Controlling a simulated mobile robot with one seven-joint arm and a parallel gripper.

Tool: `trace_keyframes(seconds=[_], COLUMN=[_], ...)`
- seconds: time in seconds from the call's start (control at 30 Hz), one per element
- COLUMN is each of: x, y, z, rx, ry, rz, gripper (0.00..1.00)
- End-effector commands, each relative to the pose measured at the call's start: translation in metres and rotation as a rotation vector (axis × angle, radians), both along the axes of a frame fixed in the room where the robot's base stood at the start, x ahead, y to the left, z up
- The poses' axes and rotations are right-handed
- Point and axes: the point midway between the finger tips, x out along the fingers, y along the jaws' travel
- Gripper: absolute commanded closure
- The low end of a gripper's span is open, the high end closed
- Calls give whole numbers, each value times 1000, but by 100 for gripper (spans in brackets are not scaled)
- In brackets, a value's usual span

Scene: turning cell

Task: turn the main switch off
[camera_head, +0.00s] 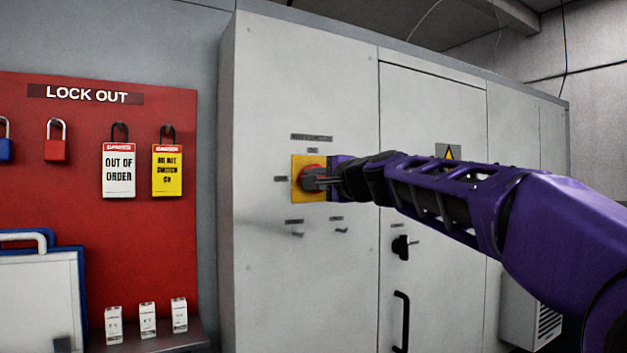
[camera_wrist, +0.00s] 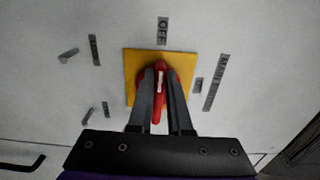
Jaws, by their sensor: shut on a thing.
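The main switch (camera_head: 299,167) is a red rotary handle on a yellow square plate, on the front of the grey cabinet. In the wrist view its red handle (camera_wrist: 157,112) sits between the two dark fingers of my gripper (camera_wrist: 160,78), which is shut on it. The handle's white mark lies toward the OFF label (camera_wrist: 163,31), in line with it. In the head view my gripper (camera_head: 318,181) reaches in from the right and hides part of the handle and plate.
The cabinet (camera_head: 300,80) has small levers (camera_head: 298,234) below the switch and a black door handle (camera_head: 401,320) to the right. A red lockout board (camera_head: 60,110) with padlocks and tags hangs at left. A shelf below it holds small boxes (camera_head: 148,319).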

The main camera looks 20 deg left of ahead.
Motion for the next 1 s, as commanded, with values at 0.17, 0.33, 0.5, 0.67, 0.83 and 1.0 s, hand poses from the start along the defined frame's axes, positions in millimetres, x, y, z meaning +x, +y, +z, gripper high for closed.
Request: trace_keyframes(seconds=[0.17, 0.33, 0.5, 0.67, 0.83, 1.0], x=[0, 0, 0, 0, 0, 0], y=[0, 0, 0, 0, 0, 0], z=[0, 0, 0, 0, 0, 0], rx=[-17, -21, -21, -21, -21, -21], ry=[-23, -28, -28, -27, -26, -26], rz=[-1, -1, -1, -1, -1, 0], gripper=[100, 100, 100, 69, 53, 53])
